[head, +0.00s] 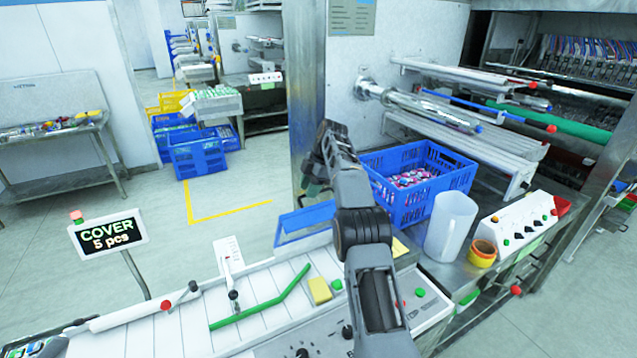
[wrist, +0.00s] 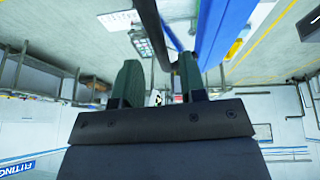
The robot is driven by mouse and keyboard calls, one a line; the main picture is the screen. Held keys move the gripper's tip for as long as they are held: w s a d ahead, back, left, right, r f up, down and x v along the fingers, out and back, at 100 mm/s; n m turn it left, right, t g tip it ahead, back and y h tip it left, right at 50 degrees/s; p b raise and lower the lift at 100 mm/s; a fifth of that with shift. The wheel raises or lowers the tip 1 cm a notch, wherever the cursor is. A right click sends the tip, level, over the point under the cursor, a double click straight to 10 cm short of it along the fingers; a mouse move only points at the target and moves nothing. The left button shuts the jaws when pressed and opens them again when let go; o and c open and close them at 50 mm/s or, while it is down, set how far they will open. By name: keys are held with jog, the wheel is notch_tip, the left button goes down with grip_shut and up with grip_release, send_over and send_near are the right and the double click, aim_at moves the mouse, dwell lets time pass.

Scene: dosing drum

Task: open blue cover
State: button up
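The blue cover (head: 306,217) shows in the head view at the far end of the white machine bed, partly hidden behind my arm. I cannot tell its exact tilt. My gripper (head: 312,188) is near its upper edge, partly hidden by my own arm. In the wrist view, the two dark green fingers of my gripper (wrist: 160,78) are apart with nothing visible between them. A long blue edge, apparently the cover (wrist: 222,30), runs up beside the right finger. I cannot tell whether they touch.
A blue crate (head: 455,178) of small packets, a white jug (head: 450,228) and an orange-yellow cup (head: 482,254) stand right of my arm. A green bar (head: 262,308) and yellow sponge (head: 319,290) lie on the bed. A sign (head: 108,236) reads "COVER 5 pcs".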

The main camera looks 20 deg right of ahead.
jog(key=s+a+r+b, duration=0.1)
jog(key=s+r+b, duration=0.7)
jog(key=s+r, duration=0.3)
jog(key=s, duration=0.3)
jog(key=shift+a+b, duration=0.3)
jog(key=shift+a, duration=0.1)
jog(key=shift+r, duration=0.1)
jog(key=shift+c, duration=0.4)
